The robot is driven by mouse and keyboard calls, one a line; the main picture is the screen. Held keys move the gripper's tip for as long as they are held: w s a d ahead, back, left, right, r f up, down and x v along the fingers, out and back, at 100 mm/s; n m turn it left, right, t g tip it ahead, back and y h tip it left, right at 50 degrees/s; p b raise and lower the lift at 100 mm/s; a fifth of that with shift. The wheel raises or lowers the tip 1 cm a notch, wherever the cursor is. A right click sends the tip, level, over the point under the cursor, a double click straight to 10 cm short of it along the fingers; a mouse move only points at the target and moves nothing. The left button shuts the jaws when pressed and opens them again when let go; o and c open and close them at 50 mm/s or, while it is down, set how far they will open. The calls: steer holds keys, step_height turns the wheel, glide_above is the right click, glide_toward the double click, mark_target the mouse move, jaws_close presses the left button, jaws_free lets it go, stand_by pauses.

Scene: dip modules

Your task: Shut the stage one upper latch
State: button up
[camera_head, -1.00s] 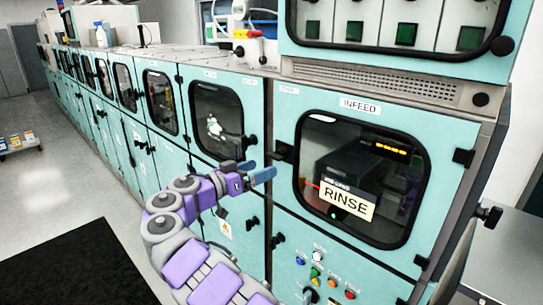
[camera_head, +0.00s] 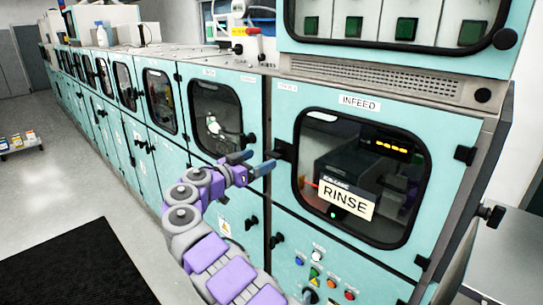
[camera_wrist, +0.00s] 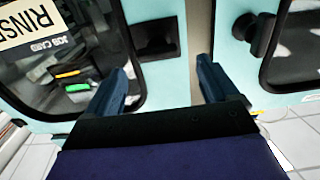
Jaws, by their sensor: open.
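A teal cabinet door with a dark window (camera_head: 215,117) stands just left of the INFEED door; its small label is too blurred to read. A black latch knob (camera_head: 249,138) sits at this door's right edge; a knob also shows at the upper right of the wrist view (camera_wrist: 263,36). My gripper (camera_head: 257,163) is open and empty, just below the knob and apart from it. In the wrist view its two blue fingers (camera_wrist: 163,77) are spread, with the gap between the doors beyond them. Whether the latch is turned shut is unclear.
The INFEED door (camera_head: 287,205) with its RINSE sign (camera_head: 346,199) is on the right. A black fitting (camera_head: 283,150) on its left edge is close to my fingers. More black knobs (camera_head: 251,223) sit on the lower doors. Open floor lies to the left.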

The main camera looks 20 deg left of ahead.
mark_target(270, 155)
steer(key=shift+x, duration=3.35)
steer(key=shift+s+d, duration=0.1)
steer(key=c, duration=1)
steer(key=shift+o, duration=0.2)
steer(key=shift+p, duration=0.3)
